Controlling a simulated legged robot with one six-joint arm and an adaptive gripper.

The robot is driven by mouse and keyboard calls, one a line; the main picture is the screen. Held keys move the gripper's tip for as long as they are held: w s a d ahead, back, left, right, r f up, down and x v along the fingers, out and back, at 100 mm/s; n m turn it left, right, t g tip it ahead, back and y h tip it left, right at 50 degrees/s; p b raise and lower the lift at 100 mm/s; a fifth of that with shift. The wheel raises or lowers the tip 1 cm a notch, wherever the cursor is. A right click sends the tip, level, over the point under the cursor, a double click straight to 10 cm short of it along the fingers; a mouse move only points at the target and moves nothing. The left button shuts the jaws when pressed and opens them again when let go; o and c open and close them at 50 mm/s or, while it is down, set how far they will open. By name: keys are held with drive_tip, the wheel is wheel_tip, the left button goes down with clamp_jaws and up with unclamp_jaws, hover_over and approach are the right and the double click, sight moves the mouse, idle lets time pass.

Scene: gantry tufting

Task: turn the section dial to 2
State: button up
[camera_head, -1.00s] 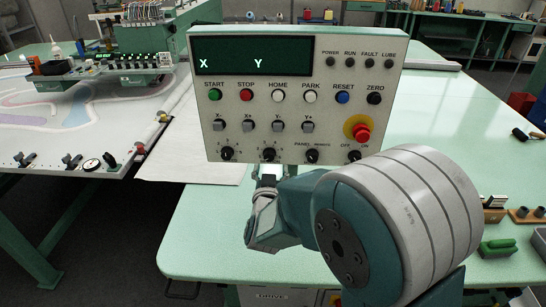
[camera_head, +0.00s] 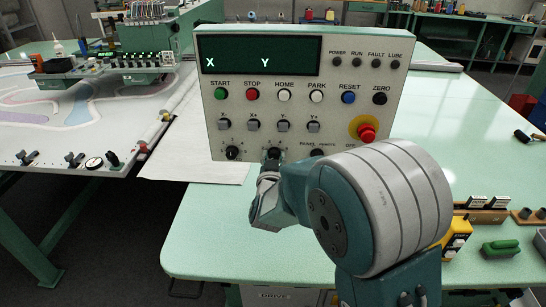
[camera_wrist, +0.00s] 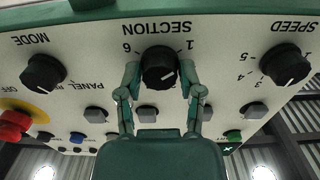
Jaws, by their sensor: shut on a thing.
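The section dial (camera_wrist: 160,67) is a round black knob on the pale control panel (camera_wrist: 224,65). The wrist view shows the panel upside down, with SECTION, 1 and 6 printed beside the knob. A faint pale mark shows on the knob's face; I cannot tell which number it points at. My gripper (camera_wrist: 159,77) is shut on the dial, one green finger on each side. In the head view the dial (camera_head: 273,153) is the middle lower knob, and my gripper (camera_head: 268,170) reaches it from below, its fingers mostly hidden.
The speed dial (camera_wrist: 286,66) and mode dial (camera_wrist: 43,72) flank the section dial. Toggle switches (camera_head: 254,125) sit above it, and a red emergency button (camera_head: 367,133) is at the panel's right.

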idle(0.3)
drive_tip(key=m, duration=0.4)
drive_tip(key=shift+m, duration=0.4)
drive_tip(key=m, duration=0.4)
drive_tip(key=shift+d+m, duration=0.1)
drive_tip(key=shift+m, duration=0.3)
drive_tip(key=o, duration=1.1)
drive_tip(key=shift+f, duration=0.1)
drive_tip(key=shift+o, duration=0.2)
